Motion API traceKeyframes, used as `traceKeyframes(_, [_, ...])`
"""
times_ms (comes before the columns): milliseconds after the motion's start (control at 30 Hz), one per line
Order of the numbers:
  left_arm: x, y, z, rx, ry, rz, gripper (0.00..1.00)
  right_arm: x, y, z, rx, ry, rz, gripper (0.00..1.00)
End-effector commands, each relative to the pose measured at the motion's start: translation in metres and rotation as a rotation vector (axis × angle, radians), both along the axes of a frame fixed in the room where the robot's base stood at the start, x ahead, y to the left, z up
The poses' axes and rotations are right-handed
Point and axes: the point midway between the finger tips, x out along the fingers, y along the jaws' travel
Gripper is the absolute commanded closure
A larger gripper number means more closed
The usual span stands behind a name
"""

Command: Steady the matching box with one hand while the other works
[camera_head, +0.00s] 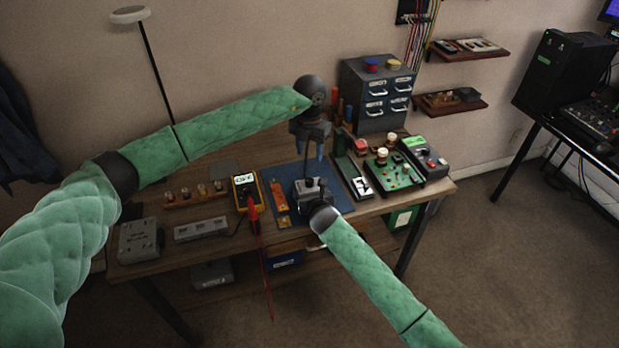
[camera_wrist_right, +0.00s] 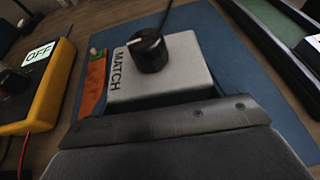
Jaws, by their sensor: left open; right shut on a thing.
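The matching box (camera_wrist_right: 170,80) is pale grey with a black knob (camera_wrist_right: 150,50) on top and the word MATCH on its face, seen in the right wrist view. In the head view the box (camera_head: 307,187) sits on the blue mat (camera_head: 336,196). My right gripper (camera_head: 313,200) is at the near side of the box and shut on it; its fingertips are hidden. My left gripper (camera_head: 311,152) is open and empty, with its blue fingers pointing down above and behind the box.
A green circuit board (camera_head: 393,174) and a grey device (camera_head: 425,158) are on the right. A drawer cabinet (camera_head: 376,97) stands behind.

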Motion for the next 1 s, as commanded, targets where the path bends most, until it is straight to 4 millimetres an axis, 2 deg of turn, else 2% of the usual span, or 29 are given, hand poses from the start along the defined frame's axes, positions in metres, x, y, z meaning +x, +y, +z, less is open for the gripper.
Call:
traceKeyframes(167, [-0.001, 0.000, -0.022, -0.001, 0.003, 0.001, 0.52, 0.000, 0.000, 0.000, 0.000, 0.000, 0.000, 0.48])
traceKeyframes(600, [-0.001, 0.000, -0.095, 0.000, 0.002, 0.000, 0.52, 0.000, 0.000, 0.000, 0.000, 0.000, 0.000, 0.48])
traceKeyframes(800, [0.000, 0.000, -0.112, 0.000, 0.000, -0.001, 0.52, 0.000, 0.000, 0.000, 0.000, 0.000, 0.000, 0.48])
traceKeyframes(1000, [0.000, 0.000, -0.116, 0.000, 0.000, -0.002, 0.52, 0.000, 0.000, 0.000, 0.000, 0.000, 0.000, 0.48])
